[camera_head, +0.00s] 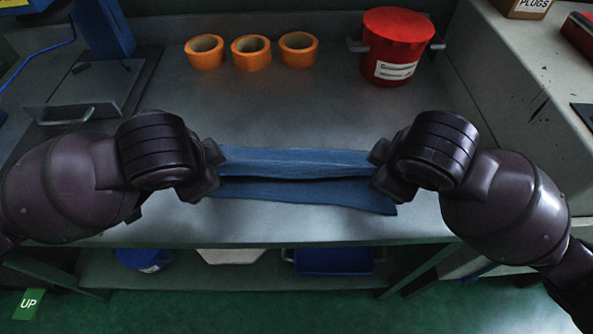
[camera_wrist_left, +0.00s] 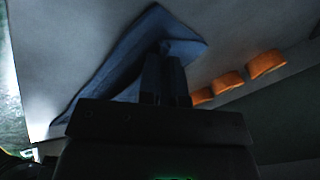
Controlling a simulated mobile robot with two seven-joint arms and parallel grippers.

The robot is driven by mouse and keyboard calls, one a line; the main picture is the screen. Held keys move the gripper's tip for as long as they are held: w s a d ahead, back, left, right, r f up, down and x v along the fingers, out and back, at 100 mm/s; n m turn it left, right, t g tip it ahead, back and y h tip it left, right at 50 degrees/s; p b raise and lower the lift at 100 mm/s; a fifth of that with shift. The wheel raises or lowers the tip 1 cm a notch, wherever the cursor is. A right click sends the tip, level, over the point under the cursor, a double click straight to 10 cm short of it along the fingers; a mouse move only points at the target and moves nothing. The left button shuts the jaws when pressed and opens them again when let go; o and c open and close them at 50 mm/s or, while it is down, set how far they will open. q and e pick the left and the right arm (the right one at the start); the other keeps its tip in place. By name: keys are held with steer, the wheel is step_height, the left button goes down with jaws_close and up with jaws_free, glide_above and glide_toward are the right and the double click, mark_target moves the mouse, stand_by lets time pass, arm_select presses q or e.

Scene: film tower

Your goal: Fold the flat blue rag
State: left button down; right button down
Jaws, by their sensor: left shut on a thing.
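The blue rag (camera_head: 300,190) lies on the grey bench between my two arms. In the head view its far part is a raised strip running straight from one gripper to the other, with a dark gap below it. Its near part lies flat on the bench. My left gripper (camera_head: 208,172) is shut on the rag's left end. In the left wrist view the dark fingers (camera_wrist_left: 165,75) meet the rag (camera_wrist_left: 135,50), which bends around their tips. My right gripper (camera_head: 382,172) is at the rag's right end, touching or overlapping it; its fingertips are hidden by the wrist.
Several orange tape rolls (camera_head: 251,53) stand at the back. A red lidded bucket (camera_head: 394,46) stands at back right. A metal plate with a handle (camera_head: 70,117) lies at left. The bench's front edge (camera_head: 300,242) is close to the rag. Bench between rag and rolls is clear.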

arm_select(q)
steer(key=shift+s+f, duration=0.2)
steer(key=shift+f, duration=0.3)
arm_select(e)
steer(key=shift+s+d+f, duration=0.1)
steer(key=shift+s+f, duration=0.1)
steer(key=shift+f, duration=0.25)
arm_select(q)
steer(key=shift+r+t, duration=0.1)
steer(key=shift+t, duration=0.2)
arm_select(e)
steer(key=shift+t, duration=0.3)
steer(key=shift+r, duration=0.1)
arm_select(q)
steer(key=c, duration=1)
jaws_free()
arm_select(e)
steer(key=c, duration=1)
jaws_free()
